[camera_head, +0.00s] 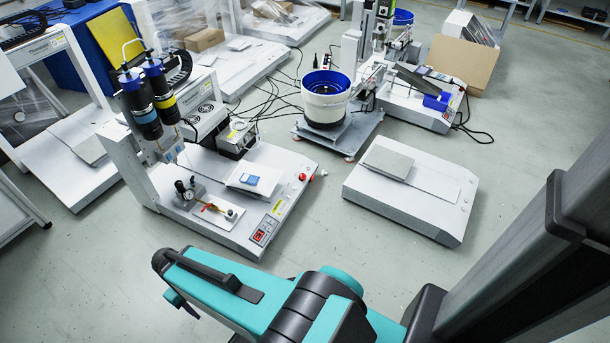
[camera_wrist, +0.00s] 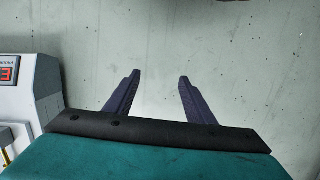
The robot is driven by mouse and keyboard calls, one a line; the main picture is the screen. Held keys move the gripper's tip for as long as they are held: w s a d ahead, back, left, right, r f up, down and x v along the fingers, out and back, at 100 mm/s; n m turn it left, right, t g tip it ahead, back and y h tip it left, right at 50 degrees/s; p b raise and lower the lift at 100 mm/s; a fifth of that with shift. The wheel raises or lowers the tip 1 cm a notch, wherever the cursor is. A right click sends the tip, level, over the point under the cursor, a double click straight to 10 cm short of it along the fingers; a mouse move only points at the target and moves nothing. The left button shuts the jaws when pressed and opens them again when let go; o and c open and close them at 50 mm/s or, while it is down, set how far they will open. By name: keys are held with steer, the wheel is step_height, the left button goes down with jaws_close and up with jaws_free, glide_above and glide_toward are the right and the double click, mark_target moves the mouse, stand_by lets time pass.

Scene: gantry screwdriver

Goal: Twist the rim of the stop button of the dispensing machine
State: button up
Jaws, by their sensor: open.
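The dispensing machine (camera_head: 232,178) is a white bench unit with black cylinders on a gantry at its left. The machine's corner with a red display (camera_wrist: 8,72) shows at that view's left edge. No red button shows there. In the head view the fingers cannot be made out.
A low white platform (camera_head: 410,190) stands right of the machine. A blue and white bowl feeder (camera_head: 326,97) stands behind it. Cables lie on the floor near the feeder. The grey floor (camera_head: 365,255) in front of the platform is clear.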

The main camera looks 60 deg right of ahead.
steer(key=w+d+r+t, duration=0.2)
steer(key=w+d+r, duration=0.2)
steer(key=w+d, duration=0.35)
steer(key=w+d+r+t, duration=0.1)
steer(key=w+d+r, duration=0.45)
steer(key=w, duration=0.25)
steer(key=s+d, duration=0.1)
steer(key=d, duration=1.1)
steer(key=s+d+f+t+y, duration=0.1)
steer(key=d, duration=1.1)
steer(key=s+d+m+t, duration=0.1)
steer(key=d, duration=1.1)
steer(key=shift+s+d+f+b, duration=0.1)
steer(key=shift+f+b, duration=0.15)
steer(key=shift+b, duration=0.15)
steer(key=s+d+t, duration=0.1)
steer(key=s+d, duration=0.5)
steer(key=d, duration=0.4)
steer(key=s+d+t, duration=0.1)
steer(key=s+d, duration=0.6)
steer(key=d, duration=0.3)
steer(key=shift+s+d+r+h, duration=0.2)
steer(key=shift+d+r+h, duration=0.1)
steer(key=shift+d, duration=0.1)
steer(key=shift+f, duration=0.1)
